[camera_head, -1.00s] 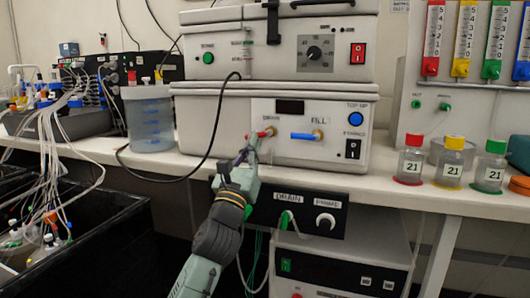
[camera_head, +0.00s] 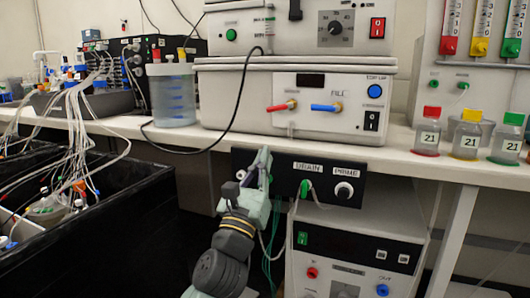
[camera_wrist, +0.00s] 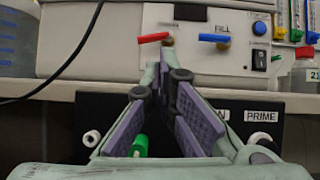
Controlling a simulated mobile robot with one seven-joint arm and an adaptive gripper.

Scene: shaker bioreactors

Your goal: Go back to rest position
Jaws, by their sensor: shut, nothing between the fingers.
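My gripper (camera_head: 262,160) is in front of the black panel below the bench edge, left of the DRAIN label in the head view. In the wrist view its two purple-padded fingers (camera_wrist: 164,84) are closed together with nothing between them. My gripper hides part of the black panel.
The black panel (camera_head: 330,187) carries a green DRAIN knob and a white PRIME knob. Bottles marked 21 stand at the right. A black tub (camera_head: 110,215) with tubes is at the left.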

